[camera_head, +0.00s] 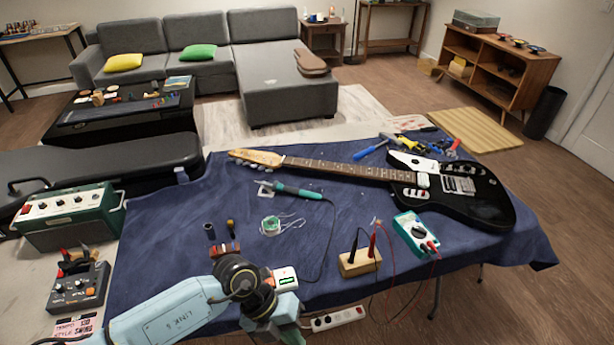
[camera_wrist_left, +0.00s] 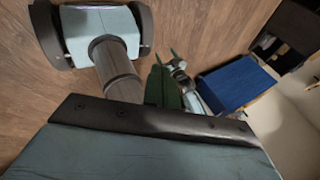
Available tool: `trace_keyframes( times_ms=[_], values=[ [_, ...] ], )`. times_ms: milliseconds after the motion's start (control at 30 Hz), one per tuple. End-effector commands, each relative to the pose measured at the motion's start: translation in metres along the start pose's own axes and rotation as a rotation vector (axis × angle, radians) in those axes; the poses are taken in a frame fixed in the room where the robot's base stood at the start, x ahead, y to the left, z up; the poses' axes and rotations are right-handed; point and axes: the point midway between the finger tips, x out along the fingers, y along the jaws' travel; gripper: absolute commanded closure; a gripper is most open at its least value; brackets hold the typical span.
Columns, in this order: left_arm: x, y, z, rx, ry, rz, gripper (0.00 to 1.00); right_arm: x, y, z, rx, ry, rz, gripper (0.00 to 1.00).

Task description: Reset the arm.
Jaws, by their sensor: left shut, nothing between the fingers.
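My left arm comes in from the bottom left of the head view, over the near edge of the table. Its wrist ends at my left gripper (camera_head: 287,334), which is cut off by the bottom edge. The left gripper is shut and empty, apart from everything on the table. In the left wrist view, floor, parts of my own body and dark green pieces show; I cannot tell what the green pieces are. My right gripper is not in the head view.
A blue-clothed table (camera_head: 170,240) holds a black guitar (camera_head: 455,205), a soldering iron (camera_head: 295,191), a solder coil (camera_head: 270,225), a multimeter (camera_head: 412,232) and a wooden block with probes (camera_head: 358,264). A green amplifier (camera_head: 65,215) stands left. A power strip (camera_head: 337,318) lies below the front edge.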

Motion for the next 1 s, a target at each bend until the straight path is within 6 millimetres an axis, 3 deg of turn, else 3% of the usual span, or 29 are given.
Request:
trace_keyframes(
  times_ms=[67,200,300,367,433,567,667,800,900,1000],
  values=[
    [0.014,-0.01,0.001,-0.08,0.015,-0.152,1.0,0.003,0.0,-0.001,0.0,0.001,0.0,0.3],
    [0.028,-0.026,0.018,-0.302,-0.013,-0.485,1.0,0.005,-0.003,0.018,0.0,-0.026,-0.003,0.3],
    [0.034,-0.016,0.042,-0.541,-0.092,-0.726,1.0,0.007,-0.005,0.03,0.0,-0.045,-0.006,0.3],
    [0.038,0.003,0.058,-0.705,-0.161,-0.843,1.0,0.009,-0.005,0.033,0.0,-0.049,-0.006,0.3],
    [0.046,0.037,0.072,-0.918,-0.256,-0.951,1.0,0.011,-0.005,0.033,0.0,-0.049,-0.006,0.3],
    [0.075,0.127,0.074,-1.346,-0.452,-1.047,1.0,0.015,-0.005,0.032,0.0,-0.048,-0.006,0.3],
    [0.103,0.195,0.052,-1.643,-0.579,-1.033,1.0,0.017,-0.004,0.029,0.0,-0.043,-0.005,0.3],
    [0.147,0.273,-0.005,-2.014,-0.714,-0.934,1.0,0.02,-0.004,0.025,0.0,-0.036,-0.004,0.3],
    [0.179,0.316,-0.06,-2.256,-0.782,-0.821,1.0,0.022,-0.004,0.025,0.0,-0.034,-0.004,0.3],
    [0.207,0.345,-0.118,-2.472,-0.825,-0.691,1.0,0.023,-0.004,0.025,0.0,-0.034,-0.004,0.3]
  ],
)
